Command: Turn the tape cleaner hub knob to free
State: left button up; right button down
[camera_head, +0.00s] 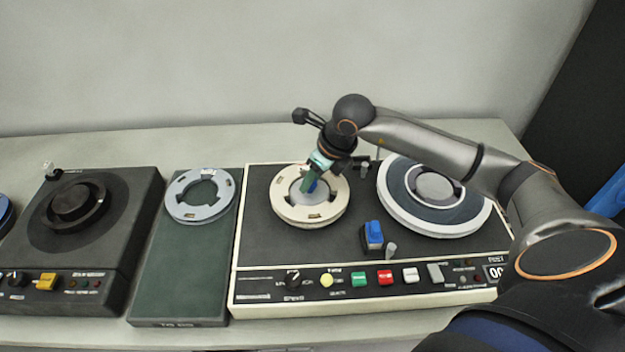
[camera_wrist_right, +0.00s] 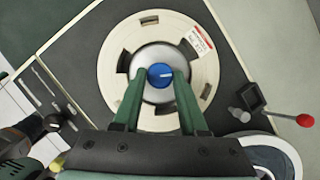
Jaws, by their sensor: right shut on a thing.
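At the hub's centre is a round blue knob (camera_wrist_right: 160,75) with a white pointer mark, which points right in the right wrist view. My right gripper (camera_head: 310,184) reaches down over this hub. Its green fingers (camera_wrist_right: 157,84) stand on either side of the blue knob and are shut on it. Any position labels around the knob are not readable. My left gripper is not in view.
A larger grey-and-white reel (camera_head: 435,196) sits on the deck's right hub. A blue block (camera_head: 374,235) stands between the hubs. Coloured buttons (camera_head: 385,277) line the front panel. At left are a green stand with a grey ring (camera_head: 200,195) and a black deck (camera_head: 75,240).

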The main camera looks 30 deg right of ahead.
jog(key=n+b, duration=0.1)
jog(key=n+y+b, duration=0.1)
jog(key=shift+w+d+f+n, duration=0.1)
jog(key=shift+d+n, duration=0.05)
jog(key=shift+n, duration=0.15)
jog(key=n+g+b, duration=0.1)
jog(key=n, duration=0.1)
jog(key=shift+n+y, duration=0.4)
jog(key=n+g+b, duration=0.1)
jog(key=n, duration=0.2)
jog(key=shift+w+d+y, duration=0.1)
jog(key=shift+w+y, duration=0.05)
jog(key=shift+y, duration=0.25)
jog(key=shift+w+n+g+y+b, duration=0.1)
jog(key=shift+n+g+y+b, duration=0.4)
jog(key=shift+n, duration=1.5)
jog(key=shift+g+h, duration=0.3)
jog(key=shift+c, duration=2.2)
grip_release()
